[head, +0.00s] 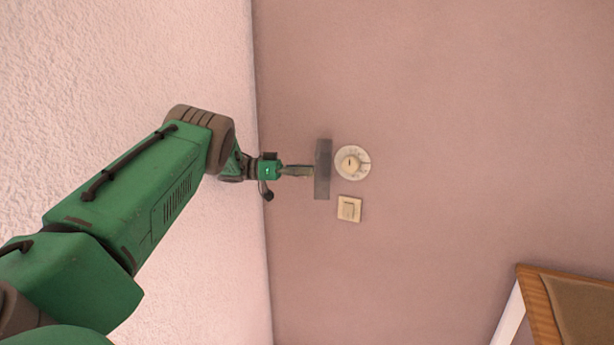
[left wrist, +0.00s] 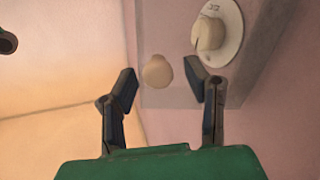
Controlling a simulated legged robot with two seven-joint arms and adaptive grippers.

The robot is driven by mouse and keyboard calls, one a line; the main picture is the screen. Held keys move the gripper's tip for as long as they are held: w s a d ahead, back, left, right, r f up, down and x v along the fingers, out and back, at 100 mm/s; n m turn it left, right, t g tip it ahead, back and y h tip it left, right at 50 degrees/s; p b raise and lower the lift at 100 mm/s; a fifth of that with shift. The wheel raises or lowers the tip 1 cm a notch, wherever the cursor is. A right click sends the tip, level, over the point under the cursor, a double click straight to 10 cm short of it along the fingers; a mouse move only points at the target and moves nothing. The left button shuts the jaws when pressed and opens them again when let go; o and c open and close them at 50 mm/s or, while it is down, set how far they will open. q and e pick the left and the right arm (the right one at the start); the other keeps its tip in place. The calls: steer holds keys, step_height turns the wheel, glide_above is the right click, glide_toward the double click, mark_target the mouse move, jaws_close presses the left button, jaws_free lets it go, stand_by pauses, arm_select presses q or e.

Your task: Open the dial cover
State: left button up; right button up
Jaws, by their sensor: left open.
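The round white dial (head: 351,163) with its cream knob is on the pinkish wall. The dial cover (head: 323,168), a grey see-through panel, shows as a narrow upright strip just left of the dial. In the left wrist view the cover (left wrist: 180,98) carries a small beige knob (left wrist: 157,71), and the dial (left wrist: 217,32) shows at upper right. My left gripper (head: 309,171) is at the cover's left side. Its open fingers (left wrist: 160,75) stand either side of the beige knob, with gaps showing; contact is not visible. My right gripper is out of view.
A cream square switch (head: 349,208) is on the wall below the dial. A pale textured surface (head: 170,60) meets the pinkish wall at the left. A wooden-edged piece (head: 540,305) is at lower right. The wall right of the dial is clear.

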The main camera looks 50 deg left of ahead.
arm_select(q)
step_height(320, 180, up, 9)
steer(key=shift+w+f, duration=0.1)
steer(key=shift+f, duration=0.05)
